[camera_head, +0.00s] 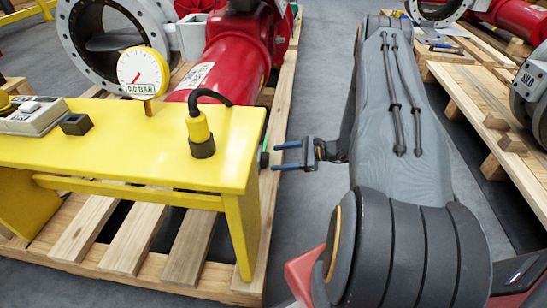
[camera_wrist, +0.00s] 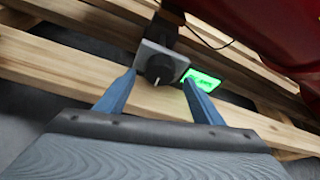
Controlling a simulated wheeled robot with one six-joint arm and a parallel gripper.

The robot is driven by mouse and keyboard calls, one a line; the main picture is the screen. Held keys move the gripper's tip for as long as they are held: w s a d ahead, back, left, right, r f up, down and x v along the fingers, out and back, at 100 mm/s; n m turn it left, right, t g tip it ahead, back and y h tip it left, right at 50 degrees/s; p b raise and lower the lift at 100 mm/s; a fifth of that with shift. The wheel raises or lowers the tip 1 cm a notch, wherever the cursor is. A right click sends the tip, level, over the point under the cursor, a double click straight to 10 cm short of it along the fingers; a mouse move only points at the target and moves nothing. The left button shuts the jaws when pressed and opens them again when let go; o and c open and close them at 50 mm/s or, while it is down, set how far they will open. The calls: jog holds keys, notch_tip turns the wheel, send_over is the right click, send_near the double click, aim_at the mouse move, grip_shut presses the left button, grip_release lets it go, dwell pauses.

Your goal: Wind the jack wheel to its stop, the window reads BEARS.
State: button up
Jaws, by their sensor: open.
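In the wrist view a black round knob (camera_wrist: 159,69) with a white pointer line sits on a grey box by the pallet; it appears to be the jack wheel. A lit green window (camera_wrist: 203,79) is just right of it, its lettering too blurred to read. My gripper (camera_wrist: 160,78) is open, its two blue fingers reaching toward the knob's left and right; I cannot tell whether they touch it. In the head view my gripper (camera_head: 277,157) points left at the pallet's right edge, by a green sliver. The knob is not clearly visible there.
A yellow bench (camera_head: 130,150) stands on the wooden pallet (camera_head: 190,250), with a gauge (camera_head: 143,72) and a yellow plug (camera_head: 199,130) with black cable. A red actuator (camera_head: 235,55) lies behind.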

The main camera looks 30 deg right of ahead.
jog(key=shift+p+v, duration=0.55)
jog(key=shift+v, duration=1.6)
